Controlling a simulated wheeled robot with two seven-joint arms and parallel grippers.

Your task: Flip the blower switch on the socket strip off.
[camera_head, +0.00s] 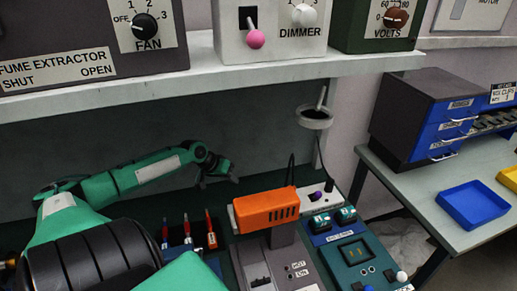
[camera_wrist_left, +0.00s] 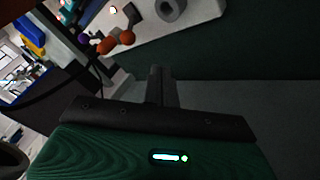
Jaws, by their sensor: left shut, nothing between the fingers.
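A white socket strip (camera_head: 335,201) lies at the back of the bench in the head view. A purple switch (camera_head: 317,194) shows near its right end, with a black plug beside it. An orange slotted box (camera_head: 268,210) hides the strip's middle. My left gripper (camera_head: 222,168) is shut and empty, above the bench to the left of the orange box, apart from the strip. That view also shows a white surface with a grey ring and small orange-brown and purple parts. The switch label is unreadable. My right gripper is not in view.
A grey shelf (camera_head: 200,76) with control boxes overhangs the bench. Red-handled tools (camera_head: 210,230) stand left of the orange box. A teal device (camera_head: 355,252) and a grey unit (camera_head: 275,262) fill the front right. A blue tray (camera_head: 472,204) is on the side table.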

